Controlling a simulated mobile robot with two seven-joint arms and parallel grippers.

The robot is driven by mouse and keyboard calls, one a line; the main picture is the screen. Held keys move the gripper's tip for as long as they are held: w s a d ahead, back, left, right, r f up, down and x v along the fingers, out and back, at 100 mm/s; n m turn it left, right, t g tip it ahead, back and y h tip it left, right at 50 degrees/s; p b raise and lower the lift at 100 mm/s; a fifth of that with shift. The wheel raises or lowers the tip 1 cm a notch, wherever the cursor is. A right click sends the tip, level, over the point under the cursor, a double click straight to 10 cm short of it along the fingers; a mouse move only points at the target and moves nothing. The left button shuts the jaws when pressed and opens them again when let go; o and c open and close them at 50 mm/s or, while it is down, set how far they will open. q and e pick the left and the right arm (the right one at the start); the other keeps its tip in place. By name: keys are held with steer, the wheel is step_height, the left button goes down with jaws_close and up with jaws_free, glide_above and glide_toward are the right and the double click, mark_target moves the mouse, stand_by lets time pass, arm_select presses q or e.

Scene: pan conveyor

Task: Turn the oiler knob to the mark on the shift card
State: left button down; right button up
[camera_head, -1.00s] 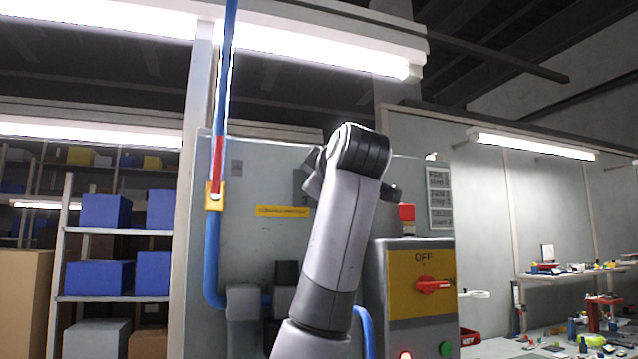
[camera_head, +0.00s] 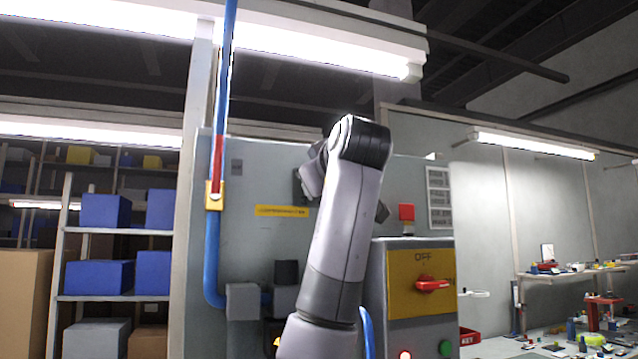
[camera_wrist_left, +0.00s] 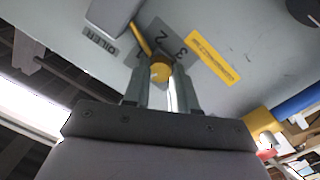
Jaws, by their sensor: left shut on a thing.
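The oiler knob (camera_wrist_left: 160,72) is round and yellow and sits between the fingertips of my left gripper (camera_wrist_left: 159,84) in the left wrist view. The fingers are closed on it. A yellow bar (camera_wrist_left: 141,40) slants up and left beside a grey dial plate (camera_wrist_left: 178,45) with numerals, a 3 among them. The OILER label (camera_wrist_left: 100,41) is to the left. In the head view my arm hides the knob and the fingertips. A white card with dark lines of text (camera_head: 439,190), possibly the shift card, hangs on the cabinet; its words are too small to read surely. My right gripper is not in view.
A yellow switch panel with a red handle (camera_head: 433,285) stands right of my arm, with a red button (camera_head: 407,212) above it. A blue pipe (camera_head: 212,255) runs down the cabinet's left side. Shelves with boxes (camera_head: 105,211) are at left.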

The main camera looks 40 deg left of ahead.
arm_select(q)
steer(key=m, duration=0.7)
steer(key=m+g, duration=0.1)
steer(key=m, duration=0.5)
steer(key=m+g, duration=0.1)
steer(key=m, duration=0.6)
steer(key=shift+w+d+m+y, duration=0.15)
steer(key=shift+w+m+y, duration=0.15)
steer(key=shift+y, duration=0.1)
stand_by(0.4)
steer(key=c, duration=0.9)
jaws_free()
steer(key=shift+d, duration=0.1)
